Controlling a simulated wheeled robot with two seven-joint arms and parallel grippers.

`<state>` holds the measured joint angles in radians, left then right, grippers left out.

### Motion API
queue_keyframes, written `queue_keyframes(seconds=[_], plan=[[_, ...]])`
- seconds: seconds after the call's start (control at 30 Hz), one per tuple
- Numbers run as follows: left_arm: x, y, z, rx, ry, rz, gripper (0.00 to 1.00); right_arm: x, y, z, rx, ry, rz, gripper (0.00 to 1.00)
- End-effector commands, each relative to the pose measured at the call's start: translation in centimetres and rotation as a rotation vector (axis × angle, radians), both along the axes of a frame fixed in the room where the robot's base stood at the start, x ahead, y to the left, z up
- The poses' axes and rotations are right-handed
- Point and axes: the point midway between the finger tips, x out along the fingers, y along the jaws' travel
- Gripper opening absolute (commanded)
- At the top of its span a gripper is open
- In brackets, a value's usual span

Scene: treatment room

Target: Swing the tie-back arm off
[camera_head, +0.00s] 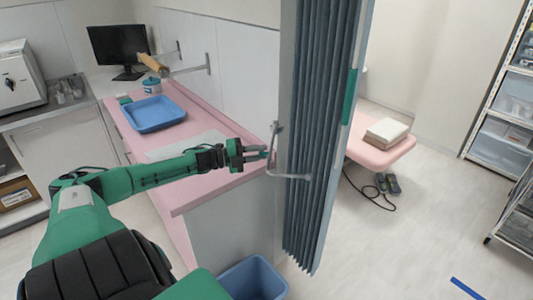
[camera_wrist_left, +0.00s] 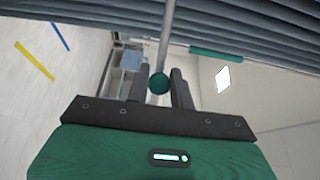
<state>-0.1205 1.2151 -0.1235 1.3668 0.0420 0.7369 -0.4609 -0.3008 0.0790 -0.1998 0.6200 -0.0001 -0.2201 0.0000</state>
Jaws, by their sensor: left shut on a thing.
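The tie-back arm (camera_head: 271,165) is a thin grey bent rod at the left edge of the grey folding curtain (camera_head: 315,130). It reaches across the front of the folds. In the left wrist view the rod (camera_wrist_left: 167,35) runs up from a dark green ball knob (camera_wrist_left: 159,83) towards the curtain folds (camera_wrist_left: 240,35). My left gripper (camera_head: 266,154) is at the rod beside the curtain. Its dark fingers (camera_wrist_left: 161,88) are shut on the knob, one on each side. My right gripper is out of view.
A pink counter (camera_head: 215,180) with a blue tray (camera_head: 153,114) lies left of the curtain. A blue bin (camera_head: 253,279) stands on the floor below. A pink couch (camera_head: 375,155) is behind the curtain. The floor at right is mostly clear.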

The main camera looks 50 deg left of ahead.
Motion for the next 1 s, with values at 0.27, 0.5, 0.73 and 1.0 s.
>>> queue_keyframes(seconds=[0.27,0.5,0.73,1.0], plan=[[-1.5,3.9,-0.4,0.001,0.004,0.013,0.00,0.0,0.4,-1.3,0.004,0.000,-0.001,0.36],[-2.0,6.3,-0.3,0.001,0.002,0.015,0.00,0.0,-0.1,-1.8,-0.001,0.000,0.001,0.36],[-2.1,7.4,-0.1,0.000,0.001,0.016,0.00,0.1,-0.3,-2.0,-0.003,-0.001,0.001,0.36],[-2.1,7.7,0.0,0.000,-0.001,0.017,0.00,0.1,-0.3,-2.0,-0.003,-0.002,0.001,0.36]])
